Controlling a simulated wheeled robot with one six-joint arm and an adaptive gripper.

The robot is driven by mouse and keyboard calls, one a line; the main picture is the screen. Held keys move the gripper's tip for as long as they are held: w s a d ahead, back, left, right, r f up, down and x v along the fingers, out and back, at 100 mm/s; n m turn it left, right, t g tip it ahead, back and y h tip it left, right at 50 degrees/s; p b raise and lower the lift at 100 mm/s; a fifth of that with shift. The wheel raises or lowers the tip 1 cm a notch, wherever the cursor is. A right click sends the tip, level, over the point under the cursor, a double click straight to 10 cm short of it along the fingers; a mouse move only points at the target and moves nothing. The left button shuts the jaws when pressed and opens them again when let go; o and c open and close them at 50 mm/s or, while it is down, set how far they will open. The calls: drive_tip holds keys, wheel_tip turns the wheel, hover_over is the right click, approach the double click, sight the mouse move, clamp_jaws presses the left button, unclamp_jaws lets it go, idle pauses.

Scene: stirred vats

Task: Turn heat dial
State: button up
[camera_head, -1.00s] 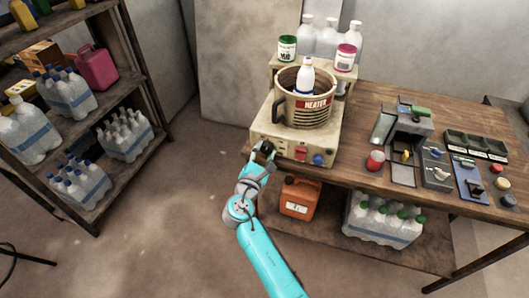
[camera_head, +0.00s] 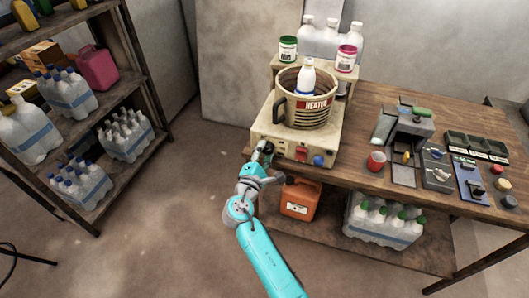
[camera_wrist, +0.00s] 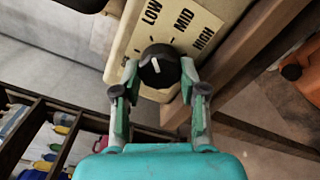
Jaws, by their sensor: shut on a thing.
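The heat dial (camera_wrist: 158,62) is a round black knob with a white pointer line. It sits on the heater's cream front panel (camera_wrist: 122,62), beside the printed words LOW, MID and HIGH. The pointer tilts slightly left of straight up in the wrist view, roughly towards the LOW side. My gripper (camera_wrist: 158,70) has one finger on each side of the dial and is shut on it. In the head view my gripper (camera_head: 263,151) is at the left front of the heater (camera_head: 268,130), and the dial is mostly hidden there.
A pot (camera_head: 304,113) holding a white bottle (camera_head: 307,77) stands on the heater. A red switch (camera_head: 301,153) and a blue knob (camera_head: 318,159) are to the right of my gripper. An orange canister (camera_head: 300,199) stands on the lower shelf nearby.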

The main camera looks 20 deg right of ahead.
drive_tip(key=o, duration=1.1)
drive_tip(key=shift+o, duration=0.2)
drive_tip(key=v, duration=1.2)
